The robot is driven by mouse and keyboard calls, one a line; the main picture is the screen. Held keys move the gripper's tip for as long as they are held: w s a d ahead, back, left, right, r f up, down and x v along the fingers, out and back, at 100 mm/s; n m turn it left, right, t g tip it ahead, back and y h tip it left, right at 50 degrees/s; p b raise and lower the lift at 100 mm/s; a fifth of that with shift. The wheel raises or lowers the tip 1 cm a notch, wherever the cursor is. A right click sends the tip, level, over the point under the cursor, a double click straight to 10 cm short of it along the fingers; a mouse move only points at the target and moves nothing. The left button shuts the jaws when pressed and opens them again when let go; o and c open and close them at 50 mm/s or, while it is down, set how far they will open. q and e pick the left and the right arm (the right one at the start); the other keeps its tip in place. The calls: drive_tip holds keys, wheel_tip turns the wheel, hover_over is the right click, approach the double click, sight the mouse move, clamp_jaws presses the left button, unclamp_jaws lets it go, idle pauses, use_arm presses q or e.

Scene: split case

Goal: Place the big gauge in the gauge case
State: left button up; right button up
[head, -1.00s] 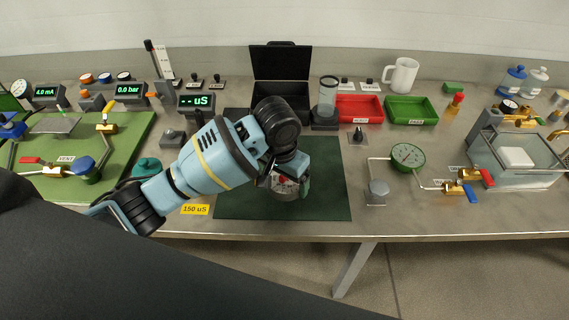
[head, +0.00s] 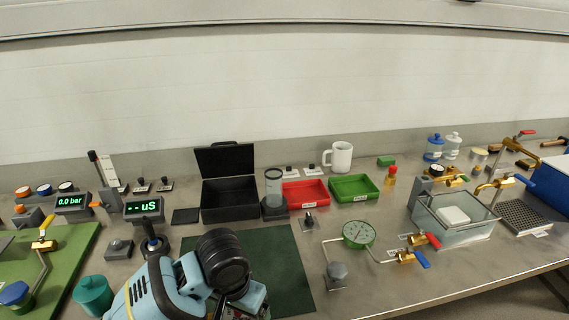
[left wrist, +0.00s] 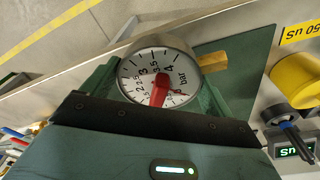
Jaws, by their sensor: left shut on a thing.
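The big gauge (left wrist: 148,78) has a round white dial, a red needle, a bar scale and a silver rim. In the left wrist view it sits between the green fingers of my left gripper (left wrist: 158,90), which is shut on it. In the head view my left gripper (head: 238,306) is at the bottom edge, over the front of the dark green mat, and hides most of the gauge. I cannot tell whether the gauge touches the mat. The gauge case (head: 228,212) is black, with its lid (head: 226,160) raised, and stands behind the mat. My right gripper is not in view.
A clear cylinder on a dark base (head: 273,188) stands right of the case, then a red tray (head: 304,201) and a green tray (head: 354,197). A flat black block (head: 186,216) lies left of the case. The dark green mat (head: 285,262) is bare between gripper and case.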

use_arm(q)
drive_tip(key=s+a+r+n, duration=0.1)
drive_tip(key=a+r+n, duration=0.2)
drive_tip(key=a+r, duration=0.4)
drive_tip(key=shift+a+r, duration=0.15)
drive_tip(key=shift+a, duration=1)
